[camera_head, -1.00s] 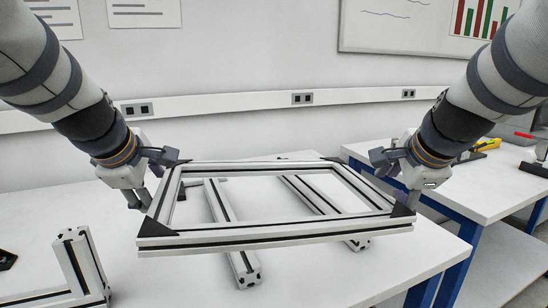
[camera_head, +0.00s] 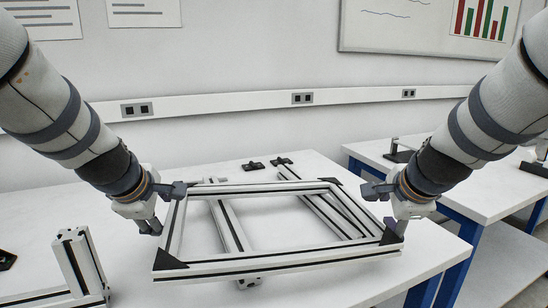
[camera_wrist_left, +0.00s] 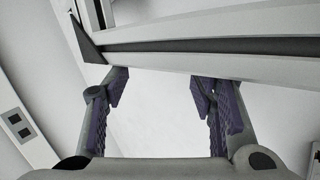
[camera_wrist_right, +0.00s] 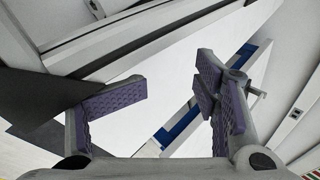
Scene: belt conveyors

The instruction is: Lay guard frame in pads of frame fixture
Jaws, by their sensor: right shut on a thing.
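The guard frame (camera_head: 280,266) is a rectangle of pale slotted profile with black corner plates. It hangs above the white table, its front left corner lower in the picture than its front right. My right gripper (camera_head: 386,210) is at its right side and shut on it, though the right wrist view shows little of the contact. My left gripper (camera_head: 164,210) is beside its left side; in the left wrist view its fingers (camera_wrist_left: 160,88) are apart, with the profile beyond the tips and nothing between them. Profile rails (camera_head: 229,224) of the frame fixture show below; its pads are not clearly visible.
An upright profile post (camera_head: 80,258) on a base stands at the table's front left. Small black parts (camera_head: 253,165) lie at the back of the table. A second table with blue legs (camera_head: 455,275) stands to the right, with a gap between.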

